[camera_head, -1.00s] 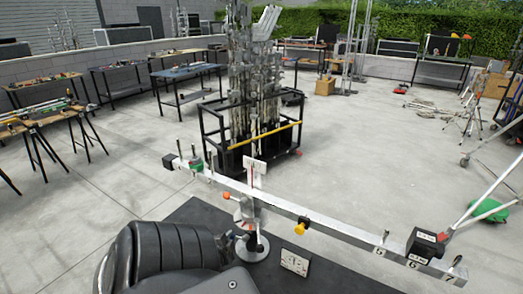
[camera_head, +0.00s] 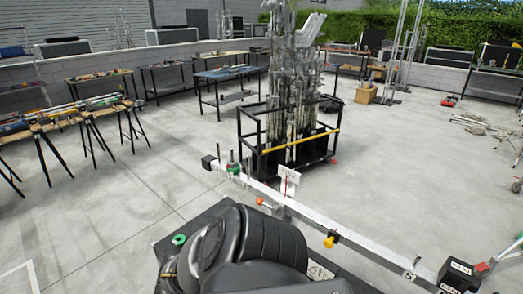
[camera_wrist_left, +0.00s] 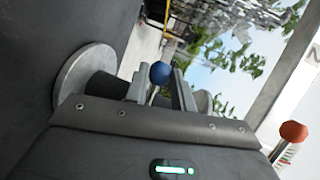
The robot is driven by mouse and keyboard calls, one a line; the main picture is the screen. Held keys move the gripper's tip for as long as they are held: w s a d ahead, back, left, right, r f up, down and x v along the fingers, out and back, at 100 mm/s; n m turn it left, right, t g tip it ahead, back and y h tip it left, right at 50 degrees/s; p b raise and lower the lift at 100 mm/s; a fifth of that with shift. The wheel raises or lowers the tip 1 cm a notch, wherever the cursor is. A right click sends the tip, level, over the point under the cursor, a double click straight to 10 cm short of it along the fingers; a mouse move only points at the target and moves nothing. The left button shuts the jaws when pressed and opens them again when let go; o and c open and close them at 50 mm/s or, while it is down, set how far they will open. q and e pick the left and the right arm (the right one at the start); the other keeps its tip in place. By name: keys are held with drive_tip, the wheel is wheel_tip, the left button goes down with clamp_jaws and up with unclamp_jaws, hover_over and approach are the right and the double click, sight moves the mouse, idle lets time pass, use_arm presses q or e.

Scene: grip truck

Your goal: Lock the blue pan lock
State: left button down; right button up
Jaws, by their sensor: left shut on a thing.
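The blue pan lock shows as a round blue knob (camera_wrist_left: 160,73) in the left wrist view. My left gripper (camera_wrist_left: 165,84) is shut on it, with one finger on each side of the knob. A pale metal disc (camera_wrist_left: 68,80) lies left of the fingers, and an orange-red knob (camera_wrist_left: 292,131) is at the right edge. In the head view my black left arm covers the blue lock and the gripper. The long metal bar (camera_head: 380,253) runs from upper left to lower right behind the arm. My right gripper is not in view.
On the bar are an orange knob (camera_head: 268,203), a yellow knob (camera_head: 331,240) and a black box (camera_head: 458,272) near its right end. A green round part (camera_head: 179,240) lies left of my arm. A black rack (camera_head: 262,150) of metal stands stands behind; concrete floor is open at left.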

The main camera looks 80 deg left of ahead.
use_arm(q)
drive_tip(key=shift+r, duration=0.1)
drive_tip(key=c, duration=1.2)
unclamp_jaws()
drive_tip(key=v, duration=1)
drive_tip(key=shift+s+d, duration=0.15)
drive_tip(key=shift+d, duration=0.25)
drive_tip(key=shift+r, duration=0.1)
